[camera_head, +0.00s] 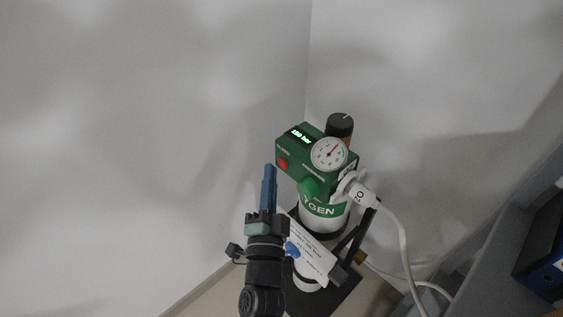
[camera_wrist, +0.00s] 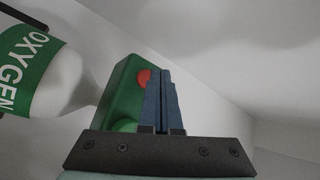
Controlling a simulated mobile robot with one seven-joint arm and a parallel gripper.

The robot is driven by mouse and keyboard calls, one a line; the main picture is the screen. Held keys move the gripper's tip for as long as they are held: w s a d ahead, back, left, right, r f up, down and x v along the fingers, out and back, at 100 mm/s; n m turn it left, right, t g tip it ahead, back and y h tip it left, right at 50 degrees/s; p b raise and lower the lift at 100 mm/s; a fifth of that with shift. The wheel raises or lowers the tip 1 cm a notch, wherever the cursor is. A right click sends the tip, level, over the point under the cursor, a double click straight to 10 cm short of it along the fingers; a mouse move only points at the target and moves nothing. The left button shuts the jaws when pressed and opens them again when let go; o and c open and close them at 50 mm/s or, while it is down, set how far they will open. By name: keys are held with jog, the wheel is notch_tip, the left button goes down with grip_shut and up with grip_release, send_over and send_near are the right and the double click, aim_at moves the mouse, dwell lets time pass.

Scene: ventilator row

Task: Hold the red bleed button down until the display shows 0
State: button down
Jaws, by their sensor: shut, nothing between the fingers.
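The green regulator block (camera_head: 318,165) sits on top of the oxygen cylinder (camera_head: 322,217). Its red button (camera_head: 282,163) is on the left part of the front face. The lit display (camera_head: 301,136) shows a small green number with "bar", perhaps 180. My gripper (camera_head: 269,169) is shut and empty, with its blue fingers pointing up just left of the button. In the wrist view, my fingertips (camera_wrist: 164,72) overlap the right edge of the red button (camera_wrist: 143,77) beside the green block (camera_wrist: 122,90). I cannot tell whether they touch it.
A round gauge (camera_head: 329,153), a black knob (camera_head: 340,124) and a green knob (camera_head: 308,187) are on the regulator. A white hose (camera_head: 402,237) runs from its right side. A white paper tag (camera_head: 312,252) hangs below. Walls stand close behind; a shelf with a blue binder (camera_head: 545,262) is at right.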

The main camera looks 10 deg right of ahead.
jog(key=shift+w+d, duration=0.1)
jog(key=shift+w+d+b, duration=0.15)
jog(key=shift+d+b, duration=0.1)
jog(key=shift+b, duration=0.1)
jog(key=shift+w+d+b, duration=0.2)
jog(key=shift+d+b, duration=0.1)
dwell(1.6)
dwell(1.5)
jog(key=shift+s+a+p, duration=0.45)
jog(key=shift+a+p, duration=0.2)
jog(key=shift+p, duration=0.05)
jog(key=shift+a, duration=0.1)
jog(key=s+a+p, duration=0.1)
jog(key=a+p, duration=0.1)
jog(key=s+a+p, duration=0.1)
jog(key=s+a, duration=0.1)
jog(key=shift+p, duration=0.35)
